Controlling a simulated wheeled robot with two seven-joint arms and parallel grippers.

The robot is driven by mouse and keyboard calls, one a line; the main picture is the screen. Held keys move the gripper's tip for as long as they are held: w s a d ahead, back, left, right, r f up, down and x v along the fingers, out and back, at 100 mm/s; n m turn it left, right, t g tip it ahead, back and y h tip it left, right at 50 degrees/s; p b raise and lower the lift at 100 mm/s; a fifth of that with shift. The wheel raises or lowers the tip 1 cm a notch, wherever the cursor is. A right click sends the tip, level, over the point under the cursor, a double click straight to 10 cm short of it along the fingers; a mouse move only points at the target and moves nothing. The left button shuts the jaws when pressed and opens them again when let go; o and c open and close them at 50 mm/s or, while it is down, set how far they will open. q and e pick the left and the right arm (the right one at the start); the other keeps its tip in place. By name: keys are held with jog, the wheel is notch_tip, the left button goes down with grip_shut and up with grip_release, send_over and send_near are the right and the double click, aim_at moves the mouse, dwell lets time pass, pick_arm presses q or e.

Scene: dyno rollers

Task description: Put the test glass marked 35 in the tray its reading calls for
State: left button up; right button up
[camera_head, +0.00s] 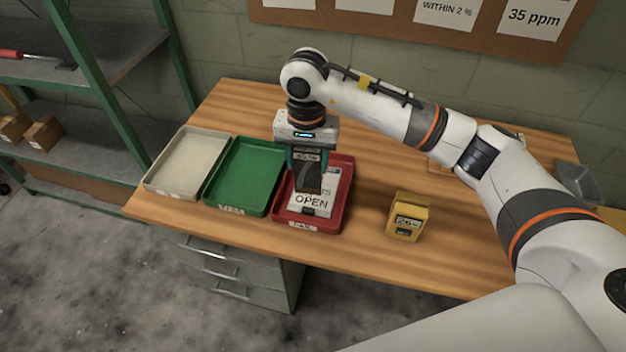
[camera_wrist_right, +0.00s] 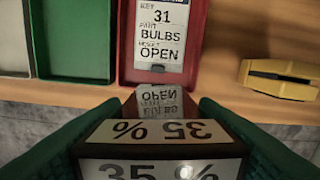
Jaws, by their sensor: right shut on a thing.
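My right gripper (camera_head: 306,172) is shut on the test glass (camera_head: 308,182), a dark, glossy block. In the right wrist view the test glass (camera_wrist_right: 158,150) carries white labels reading "35 %", between the two green fingers. In the head view it overlaps the red tray (camera_head: 346,190); its exact height above the tray is hard to tell. The red tray (camera_wrist_right: 199,60) holds a white card (camera_head: 322,200) reading "OPEN". The green tray (camera_head: 243,172) and the off-white tray (camera_head: 188,163) stand to its left and look empty. My left gripper is not in view.
A yellow meter (camera_head: 405,218) stands on the wooden bench (camera_head: 375,235), right of the red tray. A notice board (camera_head: 420,30) with "WITHIN 2 %" and "35 ppm" sheets hangs behind. Metal shelving (camera_head: 95,90) stands at left. Bench surface between red tray and meter is clear.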

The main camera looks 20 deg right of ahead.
aim_at(306, 192)
jog(key=shift+a+f+m+p, duration=0.2)
jog(key=shift+f+m+p, duration=0.25)
jog(key=shift+f, duration=0.5)
notch_tip(306, 192, down, 2)
jog(key=shift+w, duration=0.1)
notch_tip(306, 192, down, 4)
jog(key=shift+w+r+p, duration=0.15)
jog(key=shift+p, duration=0.25)
notch_tip(306, 192, down, 2)
jog(key=shift+f+p, duration=0.2)
jog(key=shift+p, duration=0.1)
jog(key=shift+f, duration=0.55)
jog(key=o, duration=1.1)
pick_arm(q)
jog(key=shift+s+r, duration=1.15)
